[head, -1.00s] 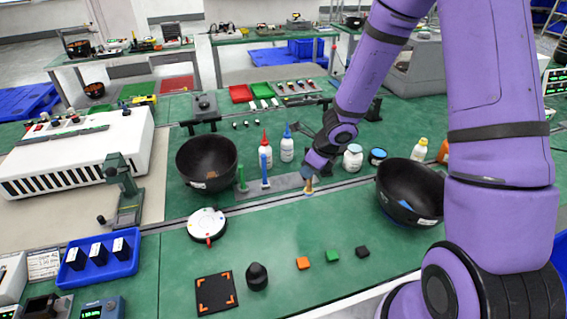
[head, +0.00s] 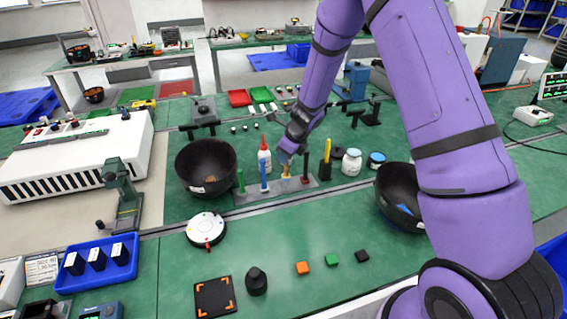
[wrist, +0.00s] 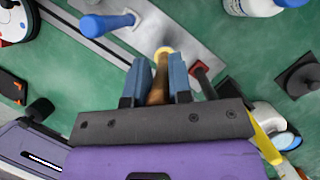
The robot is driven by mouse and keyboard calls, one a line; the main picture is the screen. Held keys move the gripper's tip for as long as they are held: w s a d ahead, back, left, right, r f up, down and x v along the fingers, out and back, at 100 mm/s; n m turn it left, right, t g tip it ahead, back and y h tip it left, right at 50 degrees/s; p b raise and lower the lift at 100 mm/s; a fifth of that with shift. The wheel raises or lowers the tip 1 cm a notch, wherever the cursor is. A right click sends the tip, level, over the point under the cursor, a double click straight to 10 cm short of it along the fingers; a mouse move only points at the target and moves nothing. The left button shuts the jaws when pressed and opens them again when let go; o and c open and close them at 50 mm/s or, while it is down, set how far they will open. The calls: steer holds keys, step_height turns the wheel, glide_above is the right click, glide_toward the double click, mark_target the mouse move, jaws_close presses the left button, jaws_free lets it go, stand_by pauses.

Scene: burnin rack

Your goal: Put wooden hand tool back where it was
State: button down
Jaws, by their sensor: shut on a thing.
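My gripper (head: 290,152) is shut on the wooden hand tool (head: 286,171), a tan handle held upright over the grey rack plate (head: 275,192). In the wrist view the tool (wrist: 158,80) sits between my two blue fingers (wrist: 160,82), its pale end toward the plate (wrist: 205,55). I cannot tell whether its lower end is in a slot or just above one. On the plate, the blue tool (head: 264,176) and green tool (head: 240,181) stand to its left.
A black bowl (head: 206,166) stands left of the rack, another (head: 398,190) to the right. A red-capped bottle (head: 264,156) and white jar (head: 351,162) stand close behind. The green bench in front holds a round white dial (head: 206,229) and small blocks.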

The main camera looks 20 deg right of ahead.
steer(key=shift+w+a, duration=0.15)
steer(key=shift+w, duration=0.15)
steer(key=shift+f, duration=1.75)
steer(key=shift+f, duration=0.15)
steer(key=c, duration=1)
jaws_free()
steer(key=shift+c, duration=0.2)
